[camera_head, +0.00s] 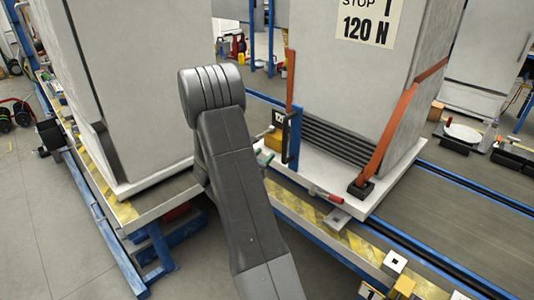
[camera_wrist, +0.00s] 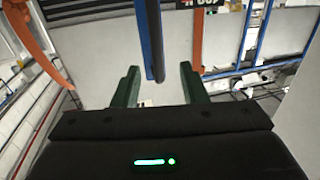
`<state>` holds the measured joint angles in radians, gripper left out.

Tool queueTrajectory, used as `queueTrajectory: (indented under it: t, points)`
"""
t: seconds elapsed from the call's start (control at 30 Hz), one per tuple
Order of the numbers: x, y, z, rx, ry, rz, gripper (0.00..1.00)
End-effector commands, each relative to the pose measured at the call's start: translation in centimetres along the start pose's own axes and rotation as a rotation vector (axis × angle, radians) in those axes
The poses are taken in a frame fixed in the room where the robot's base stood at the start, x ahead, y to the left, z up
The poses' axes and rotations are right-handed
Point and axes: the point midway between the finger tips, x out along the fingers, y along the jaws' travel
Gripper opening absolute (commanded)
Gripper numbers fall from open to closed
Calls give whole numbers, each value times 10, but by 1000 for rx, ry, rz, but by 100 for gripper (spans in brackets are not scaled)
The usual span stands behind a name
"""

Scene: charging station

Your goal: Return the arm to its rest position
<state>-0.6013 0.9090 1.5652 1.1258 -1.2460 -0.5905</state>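My arm (camera_head: 235,180) rises through the middle of the head view, and its upper end hides most of what lies behind it. In the wrist view my gripper (camera_wrist: 159,86) shows two dark green fingers standing apart, with nothing clamped between them. A blue and black upright bar (camera_wrist: 150,40) shows between the fingers in the picture. I cannot tell whether it reaches in between them.
A tall grey cabinet (camera_head: 135,90) stands close on the left. Another grey block (camera_head: 350,80) with a "STOP 120 N" sign and an orange strap (camera_head: 392,130) stands on the right. Both rest on a conveyor with blue rails (camera_head: 440,250). Open floor (camera_head: 35,220) lies at lower left.

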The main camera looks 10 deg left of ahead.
Motion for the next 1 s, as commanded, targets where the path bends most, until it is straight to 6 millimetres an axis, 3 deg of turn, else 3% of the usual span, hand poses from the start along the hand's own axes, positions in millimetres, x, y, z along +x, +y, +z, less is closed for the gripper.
queueTrajectory:
  t: [0.3,0.47,1.0]
  points:
    - [1,0,0,0,0,1,39]
    - [12,1,0,1,1,4,39]
    - [113,4,1,1,-1,8,39]
